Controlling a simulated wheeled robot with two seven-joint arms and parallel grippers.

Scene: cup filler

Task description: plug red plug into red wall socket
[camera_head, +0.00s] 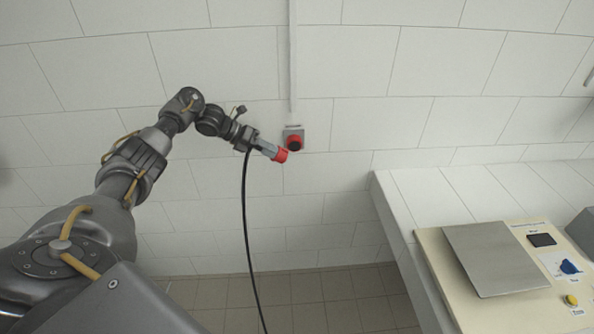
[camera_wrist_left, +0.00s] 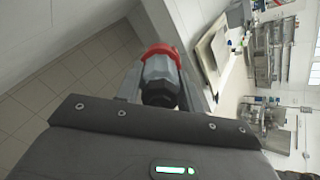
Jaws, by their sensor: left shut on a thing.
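The red plug (camera_head: 280,155) has a red front end and a grey body, with a black cable (camera_head: 246,220) hanging down from it. My left gripper (camera_head: 262,146) is shut on the plug's grey body and holds it in the air in front of the wall. The plug also shows in the left wrist view (camera_wrist_left: 158,70), between the fingers. The red wall socket (camera_head: 294,141) sits on a grey box on the tiled wall, just right of and slightly above the plug's red end in the head view. The depth gap between them is hard to judge. My right gripper is not in view.
A grey conduit (camera_head: 292,60) runs up the wall from the socket. A tiled ledge (camera_head: 395,205) at the right carries a cream panel (camera_head: 440,265) with a metal plate and a yellow button. The floor below the socket looks clear.

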